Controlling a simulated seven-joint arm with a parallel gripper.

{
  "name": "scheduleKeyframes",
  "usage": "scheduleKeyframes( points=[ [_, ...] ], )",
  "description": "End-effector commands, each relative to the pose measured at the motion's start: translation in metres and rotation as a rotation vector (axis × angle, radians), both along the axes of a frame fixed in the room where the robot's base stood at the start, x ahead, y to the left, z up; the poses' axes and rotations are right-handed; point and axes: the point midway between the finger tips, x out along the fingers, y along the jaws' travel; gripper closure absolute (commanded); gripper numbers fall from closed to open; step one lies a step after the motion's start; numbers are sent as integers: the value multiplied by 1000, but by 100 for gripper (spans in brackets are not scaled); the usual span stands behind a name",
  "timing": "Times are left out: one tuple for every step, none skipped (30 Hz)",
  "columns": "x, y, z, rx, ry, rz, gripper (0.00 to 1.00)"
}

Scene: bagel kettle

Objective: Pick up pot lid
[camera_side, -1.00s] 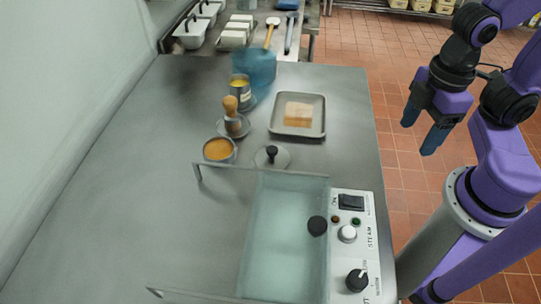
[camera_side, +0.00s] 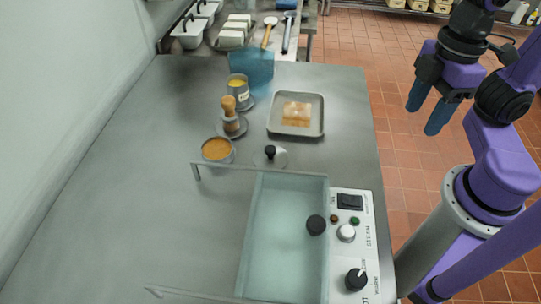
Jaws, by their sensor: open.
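The pot lid (camera_side: 281,160) is a small grey disc with a black knob. It lies on the steel table (camera_side: 130,170), just behind the steamer basin (camera_side: 285,235). My gripper (camera_side: 431,118) is open and empty, with blue fingers pointing down. It hangs right of the table, over the tiled floor, apart from the lid.
A tray with bread (camera_side: 318,127) lies behind the lid. Left of it are an orange-filled pot (camera_side: 217,150), a wooden-handled tool (camera_side: 230,112) and a yellow-filled can (camera_side: 238,87). A control panel (camera_side: 362,270) with knobs is right of the basin. The left table area is clear.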

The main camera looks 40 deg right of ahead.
Motion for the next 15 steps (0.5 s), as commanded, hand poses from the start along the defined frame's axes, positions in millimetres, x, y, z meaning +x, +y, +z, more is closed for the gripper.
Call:
scheduleKeyframes(
  points=[
    [0, 7, -3, 24, 5, 6, 45],
    [-1, 11, -4, 42, 8, 7, 45],
    [0, 17, -5, 66, 11, 9, 45],
    [-1, 21, -5, 85, 14, 11, 45],
    [0, 26, -6, 104, 14, 14, 45],
    [0, 32, -7, 131, 16, 13, 45],
    [0, 37, -7, 151, 16, 15, 45],
    [0, 42, -8, 172, 18, 14, 45],
    [1, 49, -9, 198, 17, 13, 45],
    [2, 54, -9, 222, 17, 12, 45],
    [2, 59, -10, 246, 15, 11, 45],
    [4, 67, -10, 280, 12, 6, 45],
    [5, 74, -11, 305, 10, 3, 45],
    [7, 80, -11, 335, 5, -2, 45],
    [10, 89, -11, 376, -3, -10, 45]
  ],
)
